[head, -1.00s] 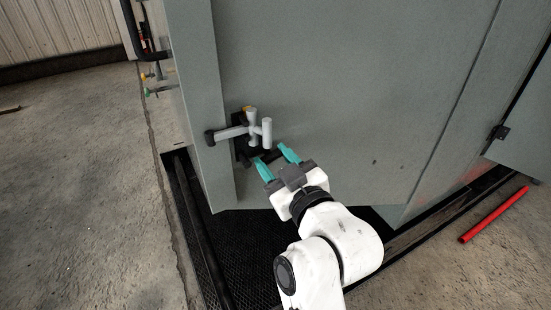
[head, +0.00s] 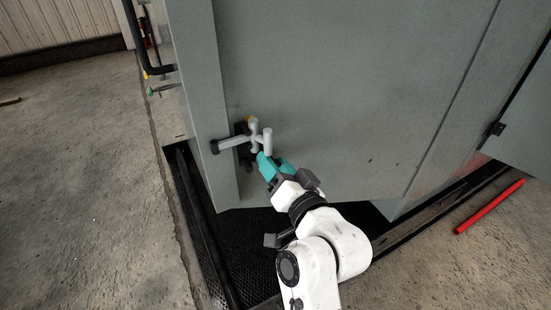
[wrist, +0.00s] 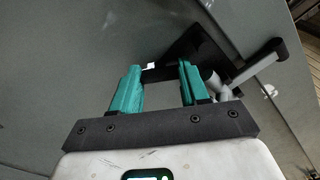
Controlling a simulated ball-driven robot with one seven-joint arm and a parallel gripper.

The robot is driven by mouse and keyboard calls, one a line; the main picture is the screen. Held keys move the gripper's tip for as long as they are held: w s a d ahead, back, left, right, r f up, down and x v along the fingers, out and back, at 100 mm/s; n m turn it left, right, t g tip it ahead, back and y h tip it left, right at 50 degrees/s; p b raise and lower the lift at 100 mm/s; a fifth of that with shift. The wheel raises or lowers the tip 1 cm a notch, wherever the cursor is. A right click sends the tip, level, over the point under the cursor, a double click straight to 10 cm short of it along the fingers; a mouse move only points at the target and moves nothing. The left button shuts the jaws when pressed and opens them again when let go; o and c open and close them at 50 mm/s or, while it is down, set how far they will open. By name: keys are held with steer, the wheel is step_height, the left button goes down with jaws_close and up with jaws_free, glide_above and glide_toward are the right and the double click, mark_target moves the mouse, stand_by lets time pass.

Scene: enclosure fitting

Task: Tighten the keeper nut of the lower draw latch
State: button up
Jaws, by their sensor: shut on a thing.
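The lower draw latch (head: 240,142) is on the grey door near its left edge, with a pale lever, a T-shaped handle and a dark base. It also shows in the wrist view (wrist: 245,70), at upper right. My gripper (head: 262,158) has its teal fingers at the lower right of the latch. In the wrist view the fingers (wrist: 160,75) stand either side of the dark end of the latch base, shut on the keeper nut there. The nut itself is mostly hidden between the fingertips and hard to make out.
The grey door (head: 330,90) fills the space behind the latch. A dark grating (head: 245,240) lies below it. A red bar (head: 489,207) lies on the concrete floor at right. Open floor (head: 80,190) lies at left.

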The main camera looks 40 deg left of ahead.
steer(key=m+p, duration=0.3)
steer(key=m, duration=0.7)
steer(key=shift+m, duration=0.4)
stand_by(0.4)
steer(key=o, duration=1.1)
steer(key=shift+c, duration=0.2)
